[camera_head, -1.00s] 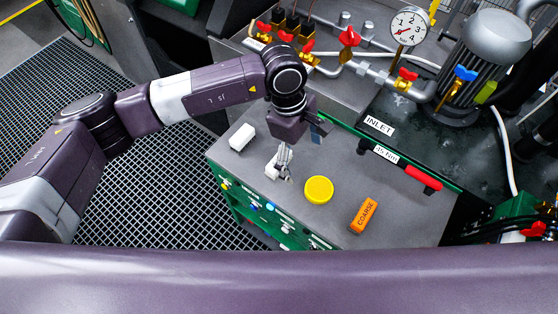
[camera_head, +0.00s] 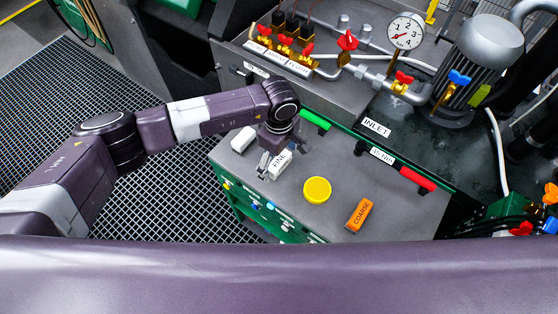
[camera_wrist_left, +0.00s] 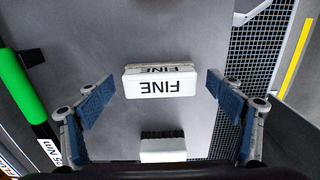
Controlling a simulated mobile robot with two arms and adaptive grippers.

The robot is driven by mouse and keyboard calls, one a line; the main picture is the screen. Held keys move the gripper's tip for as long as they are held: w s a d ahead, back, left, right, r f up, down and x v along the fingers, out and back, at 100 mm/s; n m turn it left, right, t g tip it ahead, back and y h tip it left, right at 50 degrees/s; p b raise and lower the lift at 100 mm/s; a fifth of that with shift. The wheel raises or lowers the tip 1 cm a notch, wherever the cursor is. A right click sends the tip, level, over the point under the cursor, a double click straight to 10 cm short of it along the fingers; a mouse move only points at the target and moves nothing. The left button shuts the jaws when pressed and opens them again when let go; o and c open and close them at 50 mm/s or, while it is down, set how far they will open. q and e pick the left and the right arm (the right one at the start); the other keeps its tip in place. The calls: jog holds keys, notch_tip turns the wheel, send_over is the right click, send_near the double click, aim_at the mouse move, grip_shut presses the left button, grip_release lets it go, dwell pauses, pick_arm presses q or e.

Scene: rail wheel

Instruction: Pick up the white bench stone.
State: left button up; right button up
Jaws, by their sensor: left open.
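The white bench stone (camera_head: 279,165), a block lettered FINE, lies on the grey bench top in the head view. In the left wrist view the stone (camera_wrist_left: 160,86) is near the middle, its lettering upside down. My left gripper (camera_head: 280,158) is over the stone in the head view, partly covering it. In the left wrist view my left gripper (camera_wrist_left: 161,97) is open, with one blue-padded finger on each side of the stone and a gap at both ends. My right gripper is not in view.
A white brush-like block with dark bristles (camera_wrist_left: 163,148) lies close to the stone; it also shows in the head view (camera_head: 243,139). A yellow round lid (camera_head: 317,189) and an orange block lettered COARSE (camera_head: 359,214) lie to the right. Green (camera_head: 315,119) and red (camera_head: 418,180) handles line the bench's back.

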aim_at(279, 160)
pick_arm(q)
jog(key=c, duration=1.5)
jog(key=shift+r, duration=0.15)
notch_tip(279, 160, up, 20)
jog(key=b, duration=0.5)
